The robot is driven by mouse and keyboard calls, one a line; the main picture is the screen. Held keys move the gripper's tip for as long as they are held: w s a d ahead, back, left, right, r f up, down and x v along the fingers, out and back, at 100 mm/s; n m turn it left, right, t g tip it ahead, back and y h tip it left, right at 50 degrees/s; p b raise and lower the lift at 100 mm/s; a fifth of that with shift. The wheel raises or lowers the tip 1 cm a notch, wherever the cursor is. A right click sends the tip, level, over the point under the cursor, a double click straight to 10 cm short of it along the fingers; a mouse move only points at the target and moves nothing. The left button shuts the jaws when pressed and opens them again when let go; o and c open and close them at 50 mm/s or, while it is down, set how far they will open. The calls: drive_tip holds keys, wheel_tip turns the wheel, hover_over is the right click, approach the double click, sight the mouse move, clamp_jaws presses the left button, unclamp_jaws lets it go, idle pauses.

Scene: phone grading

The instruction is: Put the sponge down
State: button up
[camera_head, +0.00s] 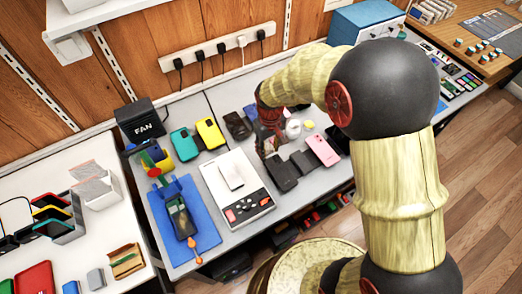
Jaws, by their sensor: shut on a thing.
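My gripper (268,142) points down over the middle of the grey table (208,160), just right of the white device with dark and red buttons (245,205). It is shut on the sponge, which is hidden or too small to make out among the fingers. I cannot tell whether the sponge touches the table. Dark phones or cases (282,173) lie just below and right of the gripper.
A pink phone (323,150) and a small white jar (293,129) stand close right of the gripper. Yellow (210,133) and teal (184,144) cases lie left. A blue mat (205,229) holds a phone. Chargers hang from the wall strip (212,50).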

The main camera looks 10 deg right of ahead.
drive_tip(key=w+f, duration=0.2)
drive_tip(key=w+a+f+b, duration=0.1)
drive_tip(key=w+f, duration=0.1)
drive_tip(key=w+f+b, duration=0.1)
drive_tip(key=w+f, duration=0.1)
drive_tip(key=shift+w+a+f, duration=0.2)
drive_tip(key=shift+w+a, duration=0.05)
drive_tip(key=shift+a, duration=0.1)
drive_tip(key=shift+w+f+b, duration=0.15)
drive_tip(key=shift+f+b, duration=0.35)
drive_tip(key=shift+f, duration=0.4)
drive_tip(key=shift+w+f+b, duration=0.15)
drive_tip(key=shift+f+b, duration=0.3)
drive_tip(key=shift+f, duration=0.45)
drive_tip(key=shift+f, duration=0.15)
drive_tip(key=o, duration=1.3)
wheel_tip(320, 180, up, 13)
drive_tip(key=p, duration=0.4)
drive_tip(key=shift+f, duration=0.2)
